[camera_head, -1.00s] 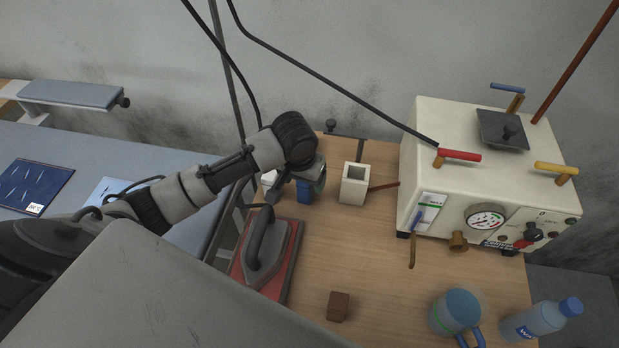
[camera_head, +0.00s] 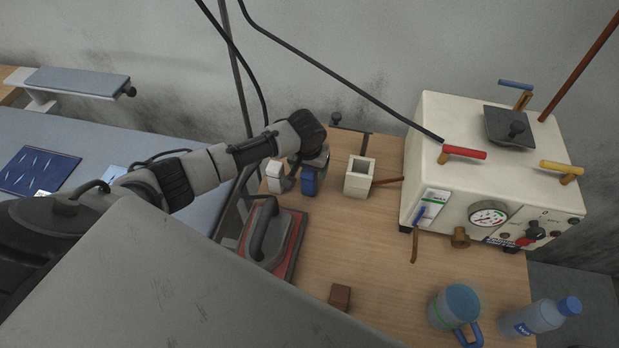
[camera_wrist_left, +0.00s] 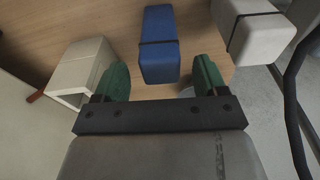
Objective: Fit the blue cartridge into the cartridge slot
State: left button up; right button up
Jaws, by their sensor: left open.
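The blue cartridge (camera_head: 309,181) stands on the wooden table, partly hidden by my left wrist in the head view. In the left wrist view it is a blue block with a dark band (camera_wrist_left: 160,45). The cartridge slot is a cream square box with an open top (camera_head: 359,180), just right of the blue cartridge; it also shows in the left wrist view (camera_wrist_left: 80,75). My left gripper (camera_wrist_left: 161,80) is open, its green fingertips apart on either side of the blue cartridge's near end. In the head view the gripper (camera_head: 300,168) is mostly hidden. My right gripper is out of view.
A white block (camera_head: 274,178) stands left of the blue cartridge. An iron (camera_head: 265,235) on a red base lies in front. A cream machine (camera_head: 480,170) with coloured handles stands at right.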

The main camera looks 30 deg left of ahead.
pick_arm(q)
jog(key=shift+w+f, duration=0.1)
jog(key=shift+f, duration=0.65)
jog(key=c, duration=1.3)
jog(key=shift+c, duration=0.2)
jog(key=shift+r, duration=0.15)
